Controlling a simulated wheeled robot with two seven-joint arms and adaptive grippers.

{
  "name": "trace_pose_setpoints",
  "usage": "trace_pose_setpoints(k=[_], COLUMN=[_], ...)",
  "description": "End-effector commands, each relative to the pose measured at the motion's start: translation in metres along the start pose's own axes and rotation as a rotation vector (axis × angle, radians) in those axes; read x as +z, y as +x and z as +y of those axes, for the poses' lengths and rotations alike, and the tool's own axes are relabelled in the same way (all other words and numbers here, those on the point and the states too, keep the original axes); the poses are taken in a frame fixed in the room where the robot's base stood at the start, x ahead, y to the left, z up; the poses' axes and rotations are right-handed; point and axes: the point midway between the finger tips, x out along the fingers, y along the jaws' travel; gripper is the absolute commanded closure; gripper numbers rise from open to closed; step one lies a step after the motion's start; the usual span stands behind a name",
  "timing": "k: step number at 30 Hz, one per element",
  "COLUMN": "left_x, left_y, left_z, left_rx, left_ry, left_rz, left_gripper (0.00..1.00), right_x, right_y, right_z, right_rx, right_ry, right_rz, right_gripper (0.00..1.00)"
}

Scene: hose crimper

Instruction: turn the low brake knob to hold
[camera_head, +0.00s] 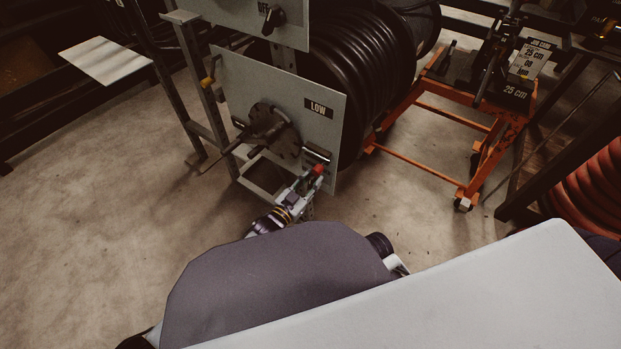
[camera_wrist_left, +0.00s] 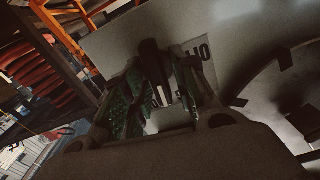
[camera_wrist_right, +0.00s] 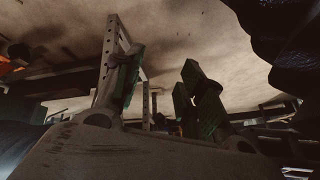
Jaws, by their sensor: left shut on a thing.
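The grey panel marked LOW (camera_head: 225,82) stands in front of the black hose reel in the head view. My left gripper (camera_head: 308,182) is at its lower right corner, beside a small red thing (camera_head: 319,169). In the left wrist view my left gripper (camera_wrist_left: 163,88) is shut on the dark low brake knob (camera_wrist_left: 151,58), which stands between its fingers. Part of a printed label (camera_wrist_left: 197,52) shows beside the knob. The fingers hide much of the knob, and its setting cannot be read. My right gripper (camera_wrist_right: 158,72) is open and empty in the right wrist view.
A hub with handles (camera_head: 270,132) sticks out of the panel left of my left gripper. An upper panel with a dark knob (camera_head: 272,17) is above. An orange wheeled cart (camera_head: 465,120) stands to the right. The floor at left is clear.

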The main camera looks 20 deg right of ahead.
Motion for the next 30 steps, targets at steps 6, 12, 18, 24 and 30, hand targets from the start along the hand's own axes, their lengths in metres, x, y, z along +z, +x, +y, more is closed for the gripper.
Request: trace_pose_setpoints(k=[6, 12, 18, 24, 30], left_x=[0.000, 0.001, 0.001, 0.001, 0.002], left_y=[0.000, 0.000, 0.000, 0.000, 0.000], left_z=[0.002, 0.003, 0.003, 0.004, 0.004], left_rx=[-0.001, 0.000, 0.000, 0.000, 0.000], left_ry=[0.189, 0.320, 0.393, 0.415, 0.416], left_rz=[-0.001, -0.001, 0.000, 0.000, 0.000], left_gripper=[0.96, 0.96, 0.96, 0.96, 0.96], right_x=[-0.008, -0.010, -0.011, -0.011, -0.011], right_y=[-0.018, -0.026, -0.029, -0.030, -0.030], right_z=[0.000, 0.001, 0.001, 0.001, 0.001], right_rx=[0.017, 0.025, 0.029, 0.030, 0.031], right_ry=[-0.016, -0.022, -0.025, -0.025, -0.025], right_rz=[-0.031, -0.048, -0.056, -0.058, -0.059], right_gripper=[0.60, 0.60, 0.60, 0.60, 0.60])
